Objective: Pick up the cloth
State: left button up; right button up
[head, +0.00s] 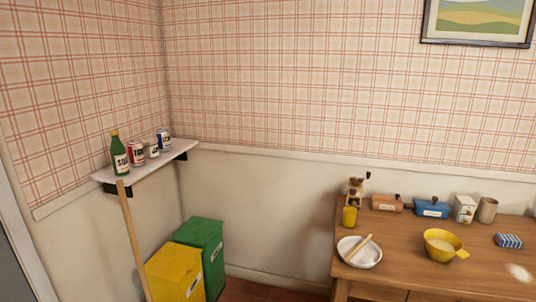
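A small blue-and-white striped item (509,241), which looks like a folded cloth, lies flat on the right part of the wooden table (400,272). It is right of a yellow bowl (443,245) and apart from it. A pale whitish patch (519,272) shows on the table nearer the front; I cannot tell what it is. Neither of my grippers is in view.
A white plate (359,252) with a wooden utensil is at the table's left. Boxes, a grinder (355,191) and a metal cup (487,210) line its back. Yellow (174,273) and green bins (204,247), a pole (132,240) and a wall shelf (148,164) with a bottle and cans stand left.

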aim_at(504, 240)
jog(key=z, duration=0.4)
jog(key=l+z, duration=0.15)
jog(key=z, duration=0.2)
jog(key=i+z, duration=0.1)
jog(key=z, duration=0.7)
jog(key=i+j, duration=0.15)
jog(key=i, duration=0.15)
jog(key=i+j+z, duration=0.65)
jog(key=j, duration=0.35)
jog(key=i, duration=0.1)
